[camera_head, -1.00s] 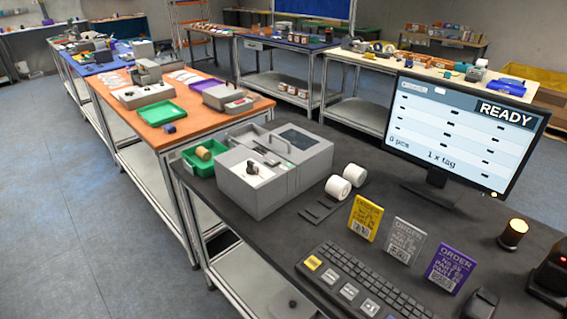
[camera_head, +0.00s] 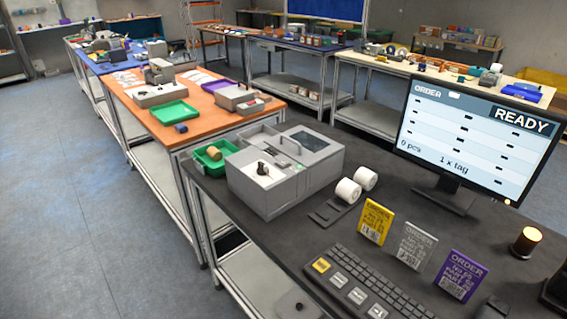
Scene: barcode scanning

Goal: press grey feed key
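A black keyboard (camera_head: 372,290) lies on the dark bench at the lower right of the head view. Along its front-left edge is a row of large keys: a yellow key (camera_head: 321,265), then light grey keys, the first a grey key (camera_head: 338,280) beside the yellow one. Their labels are too small to read, so I cannot tell which is feed. A grey printer-like machine (camera_head: 285,165) with a dark window stands behind on the bench. The monitor (camera_head: 478,135) reads "READY", "0 pcs" and "1 x tag". Neither of my grippers is in view.
Yellow (camera_head: 376,222), grey (camera_head: 415,246) and purple (camera_head: 461,277) order cards stand behind the keyboard.

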